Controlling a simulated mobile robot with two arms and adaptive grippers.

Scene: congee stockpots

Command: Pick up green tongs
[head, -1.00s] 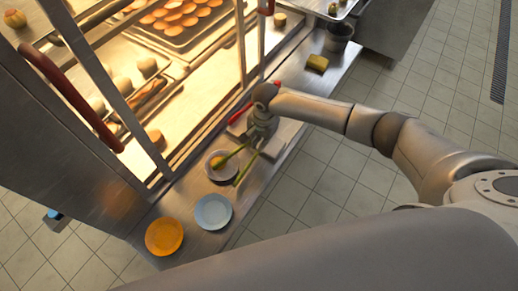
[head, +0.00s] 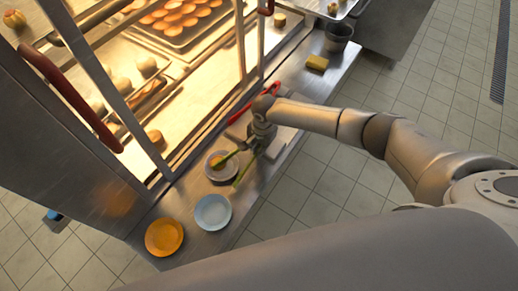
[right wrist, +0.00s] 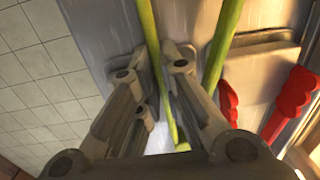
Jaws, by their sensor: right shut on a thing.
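The green tongs (head: 244,172) lie at the front of the steel counter, with one arm reaching over a small white bowl (head: 217,174). My right gripper (head: 260,148) is low over the counter at the tongs. In the right wrist view, the right gripper (right wrist: 165,105) is shut on one green arm of the tongs (right wrist: 152,45), which runs between its fingers. The other green arm passes to the right of the fingers. Whether the tongs are clear of the counter cannot be told. My left gripper is not in view.
Red tongs (right wrist: 290,105) lie close beside the right gripper. A blue-white plate (head: 212,212) and an orange plate (head: 164,236) stand on the counter. A yellow sponge (head: 317,63) and metal pot (head: 338,37) are farther back. A lit glass cabinet borders the counter's left side.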

